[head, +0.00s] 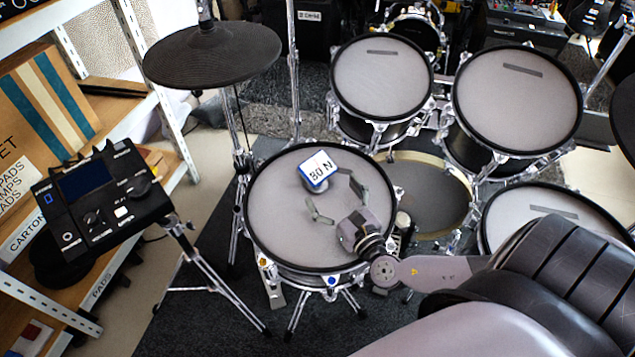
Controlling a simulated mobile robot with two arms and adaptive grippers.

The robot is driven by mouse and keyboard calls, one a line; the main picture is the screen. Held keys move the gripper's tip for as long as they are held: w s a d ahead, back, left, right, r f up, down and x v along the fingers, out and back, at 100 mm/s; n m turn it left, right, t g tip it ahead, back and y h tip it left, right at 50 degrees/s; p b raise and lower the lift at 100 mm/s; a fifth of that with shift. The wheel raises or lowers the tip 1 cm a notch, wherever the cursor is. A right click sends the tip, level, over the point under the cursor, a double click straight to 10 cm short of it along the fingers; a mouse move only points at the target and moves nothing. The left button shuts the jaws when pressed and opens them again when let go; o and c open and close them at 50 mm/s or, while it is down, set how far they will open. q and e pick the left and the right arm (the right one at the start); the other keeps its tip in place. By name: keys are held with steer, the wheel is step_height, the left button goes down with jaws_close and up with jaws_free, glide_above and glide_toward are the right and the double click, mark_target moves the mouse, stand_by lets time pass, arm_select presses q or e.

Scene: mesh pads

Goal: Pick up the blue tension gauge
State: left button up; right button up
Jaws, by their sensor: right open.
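The tension gauge (317,169) is a small blue-edged block with a white face reading "80 N". It sits on the mesh head of the near-left drum (275,220), toward the back of that head. My right gripper (330,196) reaches in from the right, over the same drum head. Its two fingers are spread open, just in front of the gauge, with nothing seen between them. The right fingertip is close beside the gauge; I cannot tell whether it touches. My left gripper is not in view.
A black drum module (103,200) stands on the left beside wooden shelves. A dark cymbal pad (212,55) hangs at the upper left. Two raised drums (382,78) (517,95) stand behind, and another drum (550,210) is at the right. Metal stands surround the near-left drum.

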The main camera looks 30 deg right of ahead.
mark_target(318, 173)
steer(key=w, duration=0.7)
steer(key=shift+d, duration=0.35)
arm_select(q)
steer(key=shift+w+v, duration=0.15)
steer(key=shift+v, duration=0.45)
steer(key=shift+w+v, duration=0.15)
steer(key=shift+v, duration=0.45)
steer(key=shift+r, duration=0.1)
arm_select(e)
steer(key=shift+c, duration=0.3)
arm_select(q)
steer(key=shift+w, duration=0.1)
arm_select(e)
steer(key=shift+r, duration=0.1)
steer(key=c, duration=1.8)
